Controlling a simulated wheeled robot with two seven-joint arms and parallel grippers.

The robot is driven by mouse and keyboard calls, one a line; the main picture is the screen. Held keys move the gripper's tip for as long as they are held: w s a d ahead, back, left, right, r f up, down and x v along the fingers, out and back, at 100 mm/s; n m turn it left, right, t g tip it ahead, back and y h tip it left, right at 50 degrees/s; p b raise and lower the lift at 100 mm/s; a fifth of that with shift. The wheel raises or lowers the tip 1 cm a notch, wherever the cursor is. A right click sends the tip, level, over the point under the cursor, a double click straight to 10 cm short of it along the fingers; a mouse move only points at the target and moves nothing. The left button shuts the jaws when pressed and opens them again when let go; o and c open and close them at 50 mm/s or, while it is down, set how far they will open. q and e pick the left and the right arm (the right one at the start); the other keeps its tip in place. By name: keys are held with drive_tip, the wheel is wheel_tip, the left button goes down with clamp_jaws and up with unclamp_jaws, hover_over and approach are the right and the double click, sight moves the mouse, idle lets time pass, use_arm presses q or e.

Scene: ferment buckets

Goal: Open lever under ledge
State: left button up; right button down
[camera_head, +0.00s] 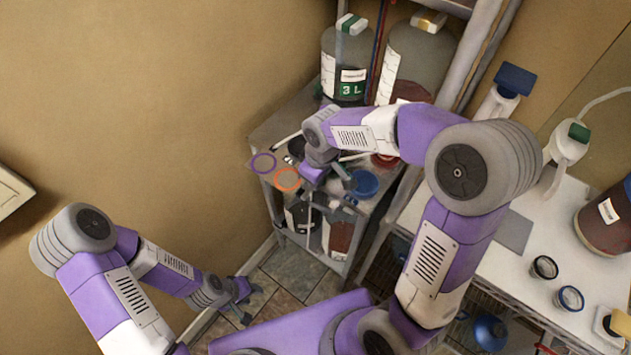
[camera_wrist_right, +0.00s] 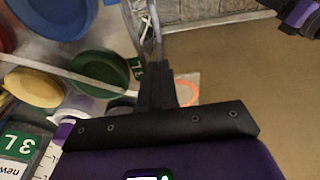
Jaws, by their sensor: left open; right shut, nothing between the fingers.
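The grey shelf unit (camera_head: 262,132) stands in the corner, and its top board forms a ledge over a lower compartment. I cannot clearly make out a lever under that ledge. My right gripper (camera_head: 338,198) is at the front edge of the shelf top, partly hidden by its own wrist. In the right wrist view its dark fingers (camera_wrist_right: 157,85) are shut with nothing between them, and a thin metal part (camera_wrist_right: 150,25) shows just beyond them. My left gripper (camera_head: 244,304) is open and empty, low over the tiled floor, away from the shelf.
A 3 L bottle (camera_head: 345,65) stands behind. A jar with red contents (camera_head: 338,236) stands below the ledge. A white table (camera_head: 470,270) is at right.

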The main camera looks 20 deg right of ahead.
wheel_tip(320, 180, up, 5)
drive_tip(key=b, duration=0.2)
hover_over(315, 204)
drive_tip(key=shift+w+a+g, duration=0.2)
drive_tip(key=shift+w+g, duration=0.1)
drive_tip(key=shift+f, duration=0.1)
drive_tip(key=f, duration=0.3)
drive_tip(key=f+b, duration=0.1)
drive_tip(key=f, duration=0.2)
drive_tip(key=f+b, duration=0.1)
drive_tip(key=f, duration=0.2)
drive_tip(key=shift+w+a+f, duration=0.2)
drive_tip(key=shift+w+f, duration=0.05)
drive_tip(key=shift+f, duration=0.05)
drive_tip(key=f, duration=0.1)
drive_tip(key=f+b, duration=0.1)
drive_tip(key=s+f, duration=0.1)
drive_tip(key=shift+d+f+b, duration=0.1)
drive_tip(key=shift+d+b, duration=0.2)
drive_tip(key=shift+d, duration=0.1)
drive_tip(key=shift+s+d+f, duration=0.1)
drive_tip(key=shift+s+f, duration=0.15)
drive_tip(key=shift+f, duration=0.1)
